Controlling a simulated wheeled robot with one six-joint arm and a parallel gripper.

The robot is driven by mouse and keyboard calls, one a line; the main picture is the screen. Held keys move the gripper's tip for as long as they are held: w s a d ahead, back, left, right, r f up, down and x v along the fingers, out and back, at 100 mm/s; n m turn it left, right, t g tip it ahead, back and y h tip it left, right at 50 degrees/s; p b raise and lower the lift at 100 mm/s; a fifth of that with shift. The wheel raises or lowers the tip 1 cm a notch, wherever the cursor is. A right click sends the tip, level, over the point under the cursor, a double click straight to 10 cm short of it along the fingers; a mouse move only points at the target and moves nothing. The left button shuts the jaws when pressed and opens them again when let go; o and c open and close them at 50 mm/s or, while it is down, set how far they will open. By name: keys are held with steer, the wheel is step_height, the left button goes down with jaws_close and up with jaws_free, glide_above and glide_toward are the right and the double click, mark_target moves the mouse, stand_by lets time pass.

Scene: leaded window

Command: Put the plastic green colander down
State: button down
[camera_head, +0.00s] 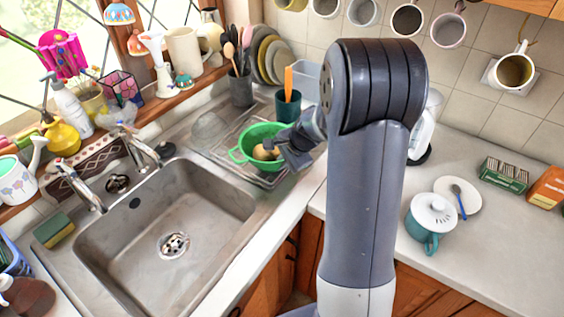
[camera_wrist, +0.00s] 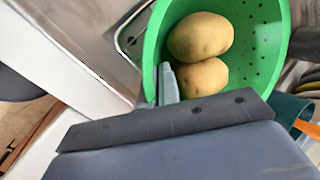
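The green colander (camera_head: 250,138) is over the sink's ribbed drainboard (camera_head: 212,150), below the dark utensil cup. I cannot tell whether its base touches the drainboard. In the wrist view the colander (camera_wrist: 258,50) holds two potatoes (camera_wrist: 202,37), lying side by side. In the head view a potato (camera_head: 264,152) shows inside it. My gripper (camera_head: 283,149) reaches the colander's right front rim. In the wrist view my gripper's fingers (camera_wrist: 162,85) sit close together on either side of the rim, shut on it. The colander's underside is hidden.
A teal cup (camera_head: 288,108) with an orange-handled tool stands just behind the colander. Plates (camera_head: 268,58) and a dark utensil pot (camera_head: 241,88) are farther back. The empty sink basin (camera_head: 150,235) lies to the left. The right counter has a teal lidded mug (camera_head: 422,232).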

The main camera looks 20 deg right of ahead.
steer(key=c, duration=1.7)
jaws_free()
steer(key=shift+s+d+r, duration=0.1)
steer(key=shift+r, duration=0.2)
steer(key=v, duration=1.1)
steer(key=shift+s+r, duration=0.15)
steer(key=shift+r, duration=0.1)
steer(key=shift+f, duration=0.1)
steer(key=x, duration=1.2)
steer(key=shift+f, duration=0.15)
steer(key=shift+r, duration=1.35)
